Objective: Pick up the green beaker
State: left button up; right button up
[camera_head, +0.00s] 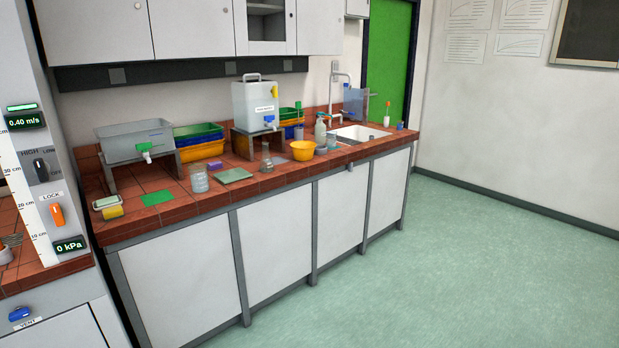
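I cannot make out a clearly green beaker. A clear, greyish beaker (199,180) stands upright near the front edge of the tiled bench (180,212). A small blue-tinted vessel (331,141) stands by the sink, too small to tell whether it is a beaker. A conical flask (267,160) stands between them, left of a yellow bowl (302,150). Neither of my grippers is in view.
A green card (157,198) and a grey-green tile (234,176) lie flat beside the clear beaker. A white water container (256,104) and grey tank (134,141) stand behind on stands. A panel with gauges (40,165) is at the left. The floor (430,270) is clear.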

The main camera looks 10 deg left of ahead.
aim_at(199, 173)
jog(key=u, duration=0.35)
jog(key=i, duration=1.25)
jog(key=u, duration=1.4)
jog(key=i, duration=1.15)
jog(key=u, duration=0.7)
